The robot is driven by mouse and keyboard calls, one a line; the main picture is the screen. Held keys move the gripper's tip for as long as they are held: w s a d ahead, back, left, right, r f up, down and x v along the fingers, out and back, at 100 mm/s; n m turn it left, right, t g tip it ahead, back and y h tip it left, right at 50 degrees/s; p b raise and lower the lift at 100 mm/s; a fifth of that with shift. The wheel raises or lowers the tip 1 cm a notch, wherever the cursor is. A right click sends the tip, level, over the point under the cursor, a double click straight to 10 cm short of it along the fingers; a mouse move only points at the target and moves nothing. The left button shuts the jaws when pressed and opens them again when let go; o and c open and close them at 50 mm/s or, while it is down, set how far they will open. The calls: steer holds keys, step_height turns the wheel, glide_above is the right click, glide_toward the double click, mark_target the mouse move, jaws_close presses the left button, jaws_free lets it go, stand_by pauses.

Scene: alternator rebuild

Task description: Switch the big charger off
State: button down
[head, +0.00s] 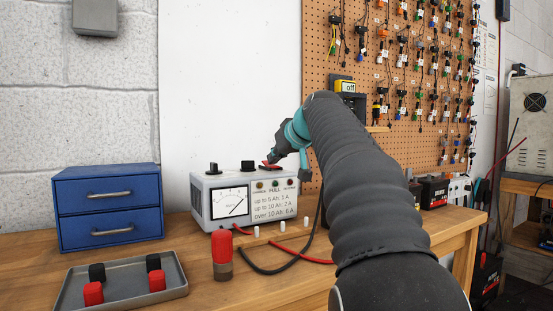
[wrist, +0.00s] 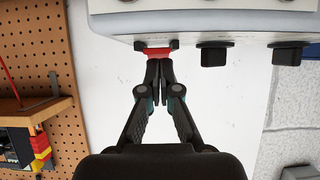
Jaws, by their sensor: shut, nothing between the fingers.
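The big charger (head: 232,226) is a pale grey box on the wooden bench, with a needle gauge (head: 230,203) and small lamps above printed lines on its front. Two black knobs (head: 213,168) and a red switch (head: 267,163) stand along its top. In the wrist view the charger (wrist: 240,22) is at the top edge, with the red switch (wrist: 151,51) and the black knobs (wrist: 214,55) below it. My gripper (wrist: 160,62) is shut and empty, its fingertips at the red switch, apparently touching it. My arm hides part of the bench.
A blue drawer box (head: 108,206) stands left of the charger. A metal tray (head: 122,273) with red and black caps lies in front. A red cylinder (head: 222,256) and cables are near the charger.

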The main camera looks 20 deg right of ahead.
steer(key=shift+r+p, duration=0.55)
steer(key=shift+r, duration=0.15)
steer(key=shift+r+p, duration=0.6)
steer(key=v, duration=1.1)
steer(key=shift+s+f, duration=0.1)
